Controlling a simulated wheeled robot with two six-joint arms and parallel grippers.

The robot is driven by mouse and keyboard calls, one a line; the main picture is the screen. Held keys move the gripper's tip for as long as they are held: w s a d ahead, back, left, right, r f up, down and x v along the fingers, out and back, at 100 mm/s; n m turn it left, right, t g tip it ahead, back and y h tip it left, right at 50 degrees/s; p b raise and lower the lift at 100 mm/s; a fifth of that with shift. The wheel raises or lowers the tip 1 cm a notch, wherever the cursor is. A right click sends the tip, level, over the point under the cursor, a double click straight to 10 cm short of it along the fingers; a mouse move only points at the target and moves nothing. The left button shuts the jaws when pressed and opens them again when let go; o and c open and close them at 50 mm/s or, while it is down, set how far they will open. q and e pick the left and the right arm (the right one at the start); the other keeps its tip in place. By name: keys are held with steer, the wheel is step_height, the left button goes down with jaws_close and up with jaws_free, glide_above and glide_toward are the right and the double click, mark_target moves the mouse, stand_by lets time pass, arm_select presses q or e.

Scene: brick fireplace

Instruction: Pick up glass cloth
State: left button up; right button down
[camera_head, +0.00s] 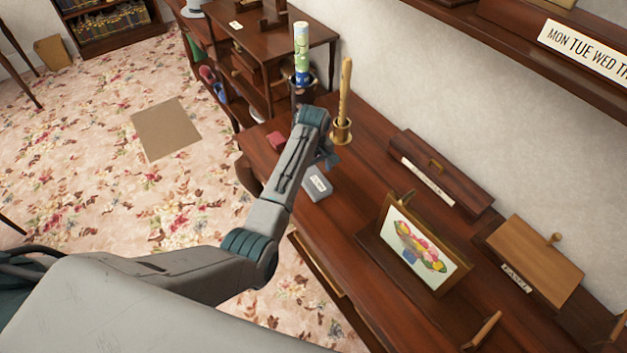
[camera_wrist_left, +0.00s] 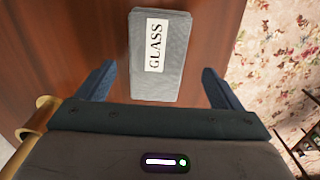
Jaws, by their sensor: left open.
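The glass cloth (camera_wrist_left: 172,84) is a folded grey cloth with a white label reading GLASS. It lies flat on the dark wooden desk, and it also shows in the head view (camera_head: 317,187), just below my left gripper (camera_head: 327,160). In the left wrist view my left gripper (camera_wrist_left: 159,70) is open and empty. Its two fingers stand on either side of the cloth's near end, with gaps on both sides. I cannot tell how high the fingers are above the desk. My right gripper is not in view.
A brass holder with a candle (camera_head: 342,128) stands close behind the gripper. A small red item (camera_head: 276,139) lies left of my arm.

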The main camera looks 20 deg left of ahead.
mark_target(313, 179)
arm_select(q)
steer(key=f, duration=0.3)
steer(key=shift+w+p, duration=0.2)
steer(key=shift+p, duration=0.2)
steer(key=shift+f, duration=0.4)
steer(key=shift+c, duration=0.2)
steer(key=c, duration=1)
steer(key=shift+r, duration=0.1)
